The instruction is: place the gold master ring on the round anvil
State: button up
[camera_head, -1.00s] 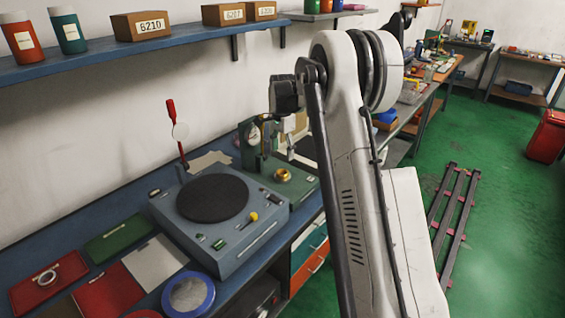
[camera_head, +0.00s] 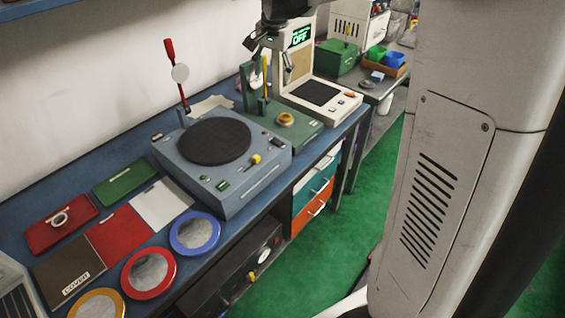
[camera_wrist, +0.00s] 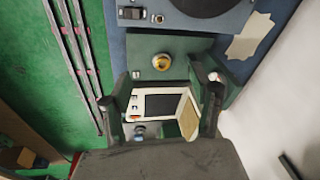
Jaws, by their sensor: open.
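The gold master ring (camera_head: 285,118) is a small gold ring with a paler centre on the green base of a gauge stand (camera_head: 310,134). It also shows in the wrist view (camera_wrist: 161,62), near the top centre. I cannot tell the round anvil apart from the ring's spot; whether it lies under the ring is unclear. My gripper (camera_wrist: 161,90) is open and empty, its two dark fingers spread below the ring in the wrist view.
A blue-grey machine with a dark round plate (camera_head: 215,141) stands left of the stand. A white device with a dark screen (camera_head: 314,92) stands behind it. A silver ring (camera_head: 60,218) lies on a red mat. Coloured round trays (camera_head: 195,247) line the bench front.

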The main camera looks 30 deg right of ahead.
jog(key=s+a+r+n+t, duration=0.1)
jog(key=s+a+n, duration=0.15)
jog(key=s, duration=0.25)
jog(key=s+a+r+n, duration=0.1)
jog(key=s+a+r, duration=0.15)
jog(key=s, duration=0.25)
jog(key=s+a+f+n+t, duration=0.2)
jog(key=s+a+f+n, duration=0.1)
jog(key=s, duration=0.7)
jog(key=s+a+f+n+t, duration=0.1)
jog(key=s+a+f+n, duration=0.2)
jog(key=s, duration=0.6)
jog(key=shift+s+a+f+n+t, duration=0.35)
jog(key=shift+s+a+t, duration=0.05)
jog(key=shift+a, duration=0.25)
